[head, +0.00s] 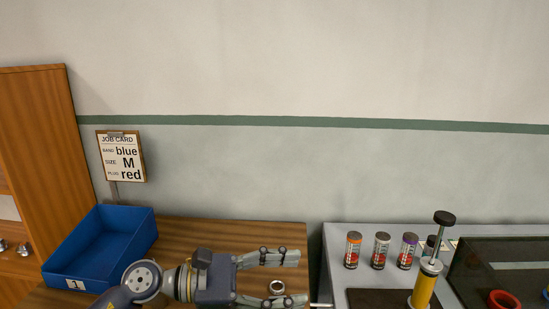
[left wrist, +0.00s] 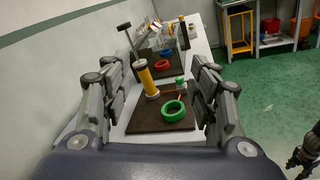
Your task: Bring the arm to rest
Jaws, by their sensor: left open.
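My left gripper (head: 297,279) reaches in from the bottom left of the head view and points right, over the wooden bench. Its two fingers are spread wide, with nothing held between them. A small metal ring (head: 277,287) shows between the fingers in the head view; I cannot tell its height relative to them. In the left wrist view the open fingers frame a yellow cylinder (left wrist: 146,78) and a green ring (left wrist: 174,110) on a dark mat (left wrist: 150,122), beyond the gripper.
A blue bin (head: 135,238) stands left, below a job card (head: 122,158) reading blue, M, red. Several small cans (head: 353,250) and a yellow cylinder with a black knob (head: 423,290) stand on the grey bench. A wooden cabinet (head: 45,140) is at far left.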

